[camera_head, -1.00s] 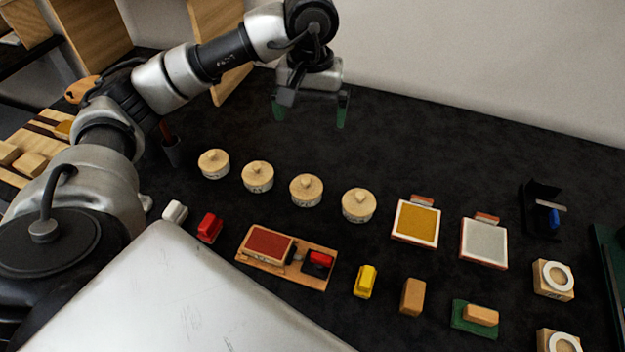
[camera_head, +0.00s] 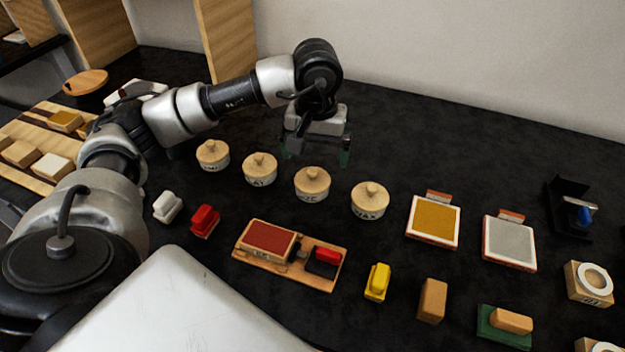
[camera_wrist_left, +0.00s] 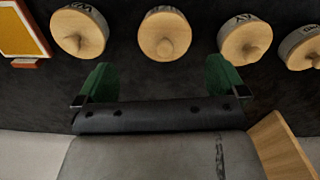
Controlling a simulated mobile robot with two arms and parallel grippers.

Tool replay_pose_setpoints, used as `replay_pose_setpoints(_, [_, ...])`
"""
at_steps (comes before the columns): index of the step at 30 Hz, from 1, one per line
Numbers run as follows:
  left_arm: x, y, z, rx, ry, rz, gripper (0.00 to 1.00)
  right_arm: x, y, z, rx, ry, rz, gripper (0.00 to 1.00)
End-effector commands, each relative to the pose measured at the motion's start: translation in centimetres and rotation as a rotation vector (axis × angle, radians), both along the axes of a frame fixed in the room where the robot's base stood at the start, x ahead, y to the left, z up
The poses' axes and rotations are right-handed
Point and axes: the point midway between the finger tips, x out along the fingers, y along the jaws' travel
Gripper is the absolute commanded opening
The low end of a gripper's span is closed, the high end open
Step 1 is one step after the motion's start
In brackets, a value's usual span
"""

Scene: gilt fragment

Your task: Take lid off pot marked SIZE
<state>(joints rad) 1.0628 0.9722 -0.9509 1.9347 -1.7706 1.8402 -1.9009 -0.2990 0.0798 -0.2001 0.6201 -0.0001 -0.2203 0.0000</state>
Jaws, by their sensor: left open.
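Several round pots with pale wooden knobbed lids stand in a row on the dark table. The third from the left (camera_head: 312,185) has a label that is hard to read but seems to be SIZE; its lid (camera_head: 313,179) is on. Its neighbours are a pot that seems marked CLAY (camera_head: 260,169) and one marked WAX (camera_head: 370,200). My left gripper (camera_head: 315,151) is open and empty, above and just behind the third pot. In the left wrist view that pot's lid (camera_wrist_left: 164,34) lies ahead of the gap between the green fingers (camera_wrist_left: 157,82), apart from them. My right gripper is not in view.
The leftmost pot (camera_head: 213,155) stands close by in the row. In front are a wooden board with a red pad (camera_head: 268,239), a red block (camera_head: 205,221) and a yellow block (camera_head: 377,282). Framed gold (camera_head: 433,221) and grey (camera_head: 509,242) panels lie to the right. The table behind the row is clear.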

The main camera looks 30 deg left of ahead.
Motion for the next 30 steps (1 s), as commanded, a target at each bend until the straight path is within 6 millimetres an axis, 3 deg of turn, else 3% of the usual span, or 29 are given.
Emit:
replay_pose_setpoints(8, [-0.2,0.3,-2.4,0.001,0.004,0.001,1.0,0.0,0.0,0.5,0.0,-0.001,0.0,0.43])
replay_pose_setpoints(15, [-0.4,0.6,-5.8,0.0,0.002,0.0,1.0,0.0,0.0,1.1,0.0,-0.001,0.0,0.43])
replay_pose_setpoints(24, [-0.3,0.6,-6.4,0.0,-0.001,0.0,1.0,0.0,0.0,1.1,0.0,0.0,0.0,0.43])
replay_pose_setpoints(30, [-0.3,0.6,-6.4,0.0,0.0,0.0,0.71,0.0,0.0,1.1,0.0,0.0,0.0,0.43])
